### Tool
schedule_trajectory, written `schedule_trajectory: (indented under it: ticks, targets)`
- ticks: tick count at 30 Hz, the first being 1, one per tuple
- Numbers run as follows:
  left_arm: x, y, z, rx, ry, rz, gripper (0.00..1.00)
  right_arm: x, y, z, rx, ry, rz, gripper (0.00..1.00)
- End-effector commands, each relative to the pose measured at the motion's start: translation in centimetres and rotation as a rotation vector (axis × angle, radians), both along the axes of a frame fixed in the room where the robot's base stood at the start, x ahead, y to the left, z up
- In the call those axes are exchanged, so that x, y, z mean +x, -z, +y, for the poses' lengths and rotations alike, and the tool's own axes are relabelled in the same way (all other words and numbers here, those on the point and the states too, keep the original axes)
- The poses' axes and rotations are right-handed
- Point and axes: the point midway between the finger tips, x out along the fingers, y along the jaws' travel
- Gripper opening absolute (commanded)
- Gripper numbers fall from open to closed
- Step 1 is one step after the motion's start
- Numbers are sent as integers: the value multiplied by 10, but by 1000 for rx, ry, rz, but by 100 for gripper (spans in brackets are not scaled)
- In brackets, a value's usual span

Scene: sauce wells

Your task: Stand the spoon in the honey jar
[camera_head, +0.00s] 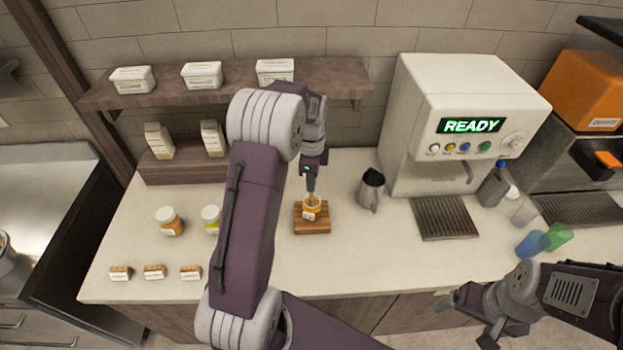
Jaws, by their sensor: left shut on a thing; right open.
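The honey jar (311,211), small and amber with a pale label, stands on a square wooden board (312,230) near the middle of the counter. My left gripper (311,187) points straight down just above the jar's mouth. It is shut on the spoon (311,198), of which only a small light-brown part shows between the fingers and the jar. The spoon's lower end appears to be inside the jar opening; how deep I cannot tell. My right gripper (466,322) is open and empty at the lower right, in front of the counter edge.
Two lidded jars, one orange (169,222) and one yellow (210,219), stand left of my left arm. Small label blocks (154,272) line the front. A metal pitcher (371,190) and a coffee machine (455,120) stand to the right. The counter in front of the board is clear.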

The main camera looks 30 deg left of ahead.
Motion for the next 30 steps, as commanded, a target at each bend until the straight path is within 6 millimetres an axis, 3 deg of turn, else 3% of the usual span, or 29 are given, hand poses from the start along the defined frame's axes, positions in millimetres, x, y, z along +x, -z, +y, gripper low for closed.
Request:
schedule_trajectory:
  ticks: [11,12,14,15,25,30]
  targets:
    - [0,4,0,0,0,0,0,0,2,0,0,0,0,85]
    - [0,4,0,0,0,0,17,0,2,0,0,0,0,85]
    - [0,4,0,0,0,0,34,0,2,0,0,0,0,85]
    - [0,4,0,0,0,0,37,0,2,0,0,0,0,85]
    - [1,0,0,1,0,-2,37,0,4,0,0,0,0,85]
    - [2,-32,0,1,0,-7,37,0,10,0,0,0,0,85]
